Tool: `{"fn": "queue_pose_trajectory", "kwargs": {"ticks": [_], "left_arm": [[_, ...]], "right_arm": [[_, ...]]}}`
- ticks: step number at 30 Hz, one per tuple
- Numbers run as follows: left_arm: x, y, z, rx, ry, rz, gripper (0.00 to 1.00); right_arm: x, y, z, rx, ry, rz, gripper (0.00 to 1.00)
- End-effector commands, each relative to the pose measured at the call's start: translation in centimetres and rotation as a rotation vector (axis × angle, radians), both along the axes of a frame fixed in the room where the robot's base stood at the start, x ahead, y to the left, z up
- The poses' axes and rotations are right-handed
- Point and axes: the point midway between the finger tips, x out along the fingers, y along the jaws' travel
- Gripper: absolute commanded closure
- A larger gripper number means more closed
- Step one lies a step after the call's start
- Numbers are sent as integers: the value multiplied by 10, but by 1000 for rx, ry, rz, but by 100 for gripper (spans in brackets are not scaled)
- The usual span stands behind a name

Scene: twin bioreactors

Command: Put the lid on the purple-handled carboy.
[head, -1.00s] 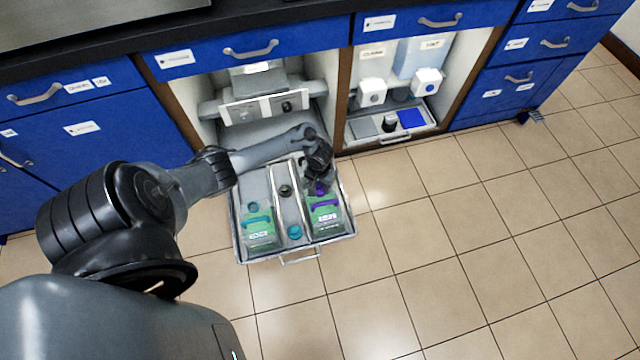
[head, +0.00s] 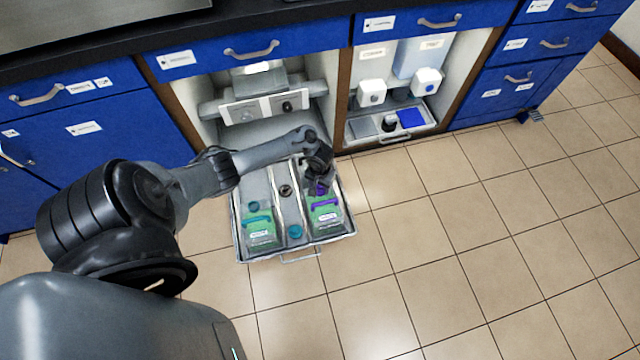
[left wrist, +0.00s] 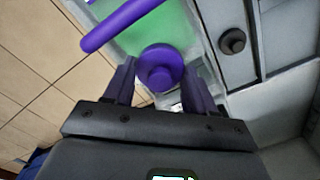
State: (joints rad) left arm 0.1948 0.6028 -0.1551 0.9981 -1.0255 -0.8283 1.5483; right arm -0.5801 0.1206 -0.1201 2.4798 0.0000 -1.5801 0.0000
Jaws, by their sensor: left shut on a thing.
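The purple-handled carboy (head: 326,219), with green contents, stands in the right side of the pulled-out tray. Its purple handle (left wrist: 118,24) crosses the upper left of the left wrist view. My left gripper (head: 320,189) points down over the back end of this carboy. It is shut on the round purple lid (left wrist: 160,70), which sits between the fingertips in the left wrist view. The lid is at the carboy's top behind the handle; I cannot tell whether it is seated on the neck, which is hidden. My right gripper is in neither view.
A teal-handled carboy (head: 260,232) stands in the tray's left side. The tray (head: 246,258) sticks out before the cabinet. The tiled floor to the right is clear.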

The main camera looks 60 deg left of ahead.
Motion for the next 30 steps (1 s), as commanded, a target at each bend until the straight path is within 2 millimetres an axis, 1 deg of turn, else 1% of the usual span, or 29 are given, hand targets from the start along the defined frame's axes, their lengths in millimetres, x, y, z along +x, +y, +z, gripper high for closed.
{"fn": "queue_pose_trajectory", "kwargs": {"ticks": [10, 11, 16, 22, 23, 25, 30], "left_arm": [[0, 0, -1, 0, 0, 0, 73], [0, 0, -1, 0, 0, 0, 41], [0, 0, -1, 0, 0, -1, 15], [0, 0, -1, 0, 0, -1, 15], [0, 0, -1, 0, 0, -1, 12], [0, 0, -1, 0, 0, -1, 1], [0, 0, -1, 0, 0, -1, 0]], "right_arm": [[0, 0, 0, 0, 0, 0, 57], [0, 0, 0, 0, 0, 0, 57], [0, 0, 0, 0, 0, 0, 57], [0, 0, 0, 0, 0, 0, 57], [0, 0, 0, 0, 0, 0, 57], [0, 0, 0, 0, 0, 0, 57], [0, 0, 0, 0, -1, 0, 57]]}}
